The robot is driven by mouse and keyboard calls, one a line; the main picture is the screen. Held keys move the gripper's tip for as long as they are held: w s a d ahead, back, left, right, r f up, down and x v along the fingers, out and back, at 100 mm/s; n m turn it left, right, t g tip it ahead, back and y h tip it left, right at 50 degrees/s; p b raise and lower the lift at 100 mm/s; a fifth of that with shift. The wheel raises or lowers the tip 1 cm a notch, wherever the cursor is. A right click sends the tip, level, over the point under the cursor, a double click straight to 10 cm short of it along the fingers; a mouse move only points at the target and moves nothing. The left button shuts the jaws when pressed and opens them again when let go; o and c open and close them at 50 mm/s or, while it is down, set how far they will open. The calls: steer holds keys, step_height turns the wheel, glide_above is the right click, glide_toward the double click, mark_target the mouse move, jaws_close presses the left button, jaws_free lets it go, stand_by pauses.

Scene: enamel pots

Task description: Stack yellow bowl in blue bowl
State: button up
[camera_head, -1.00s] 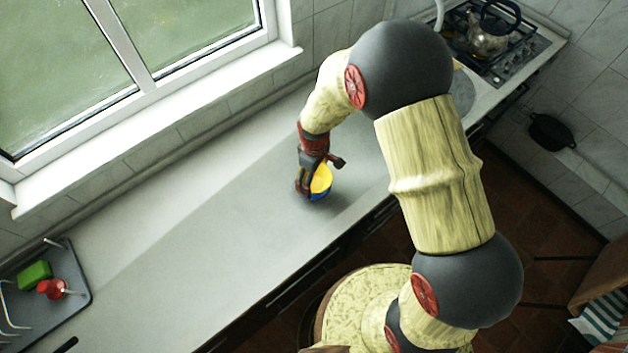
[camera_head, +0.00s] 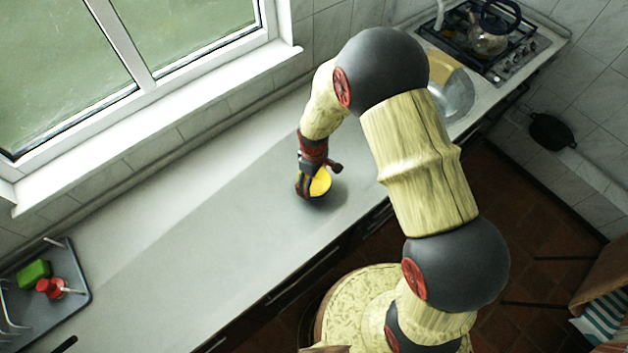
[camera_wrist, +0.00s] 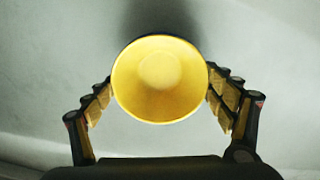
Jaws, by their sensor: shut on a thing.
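The yellow bowl (camera_head: 321,182) is at my gripper (camera_head: 313,187) over the middle of the grey counter. In the wrist view the yellow bowl (camera_wrist: 160,78) faces the camera with its inside empty. My gripper (camera_wrist: 160,90) is shut on it, with one finger against each side of its rim. A shadow lies beside the bowl; I cannot tell whether it touches the counter. I cannot make out the blue bowl in either view now; what is under the yellow bowl is hidden.
The grey counter (camera_head: 190,230) is clear around the gripper. A dark tray (camera_head: 78,290) with a green sponge (camera_head: 34,274) and a red item (camera_head: 50,288) is at lower left. A stove with a kettle (camera_head: 488,38) is at upper right, beyond a round metal item (camera_head: 458,95). A window borders the counter.

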mark_target(314, 187)
steer(key=shift+s+f, duration=0.25)
steer(key=shift+f, duration=0.2)
steer(key=shift+c, duration=0.5)
steer(key=o, duration=1.1)
steer(key=shift+d, duration=0.1)
steer(key=shift+o, duration=1.3)
steer(key=shift+w+f, duration=0.15)
steer(key=shift+w, duration=0.05)
steer(key=shift+o, duration=0.7)
steer(key=shift+r, duration=0.2)
step_height(314, 187, up, 13)
steer(key=shift+r+p, duration=0.2)
steer(key=shift+p, duration=0.2)
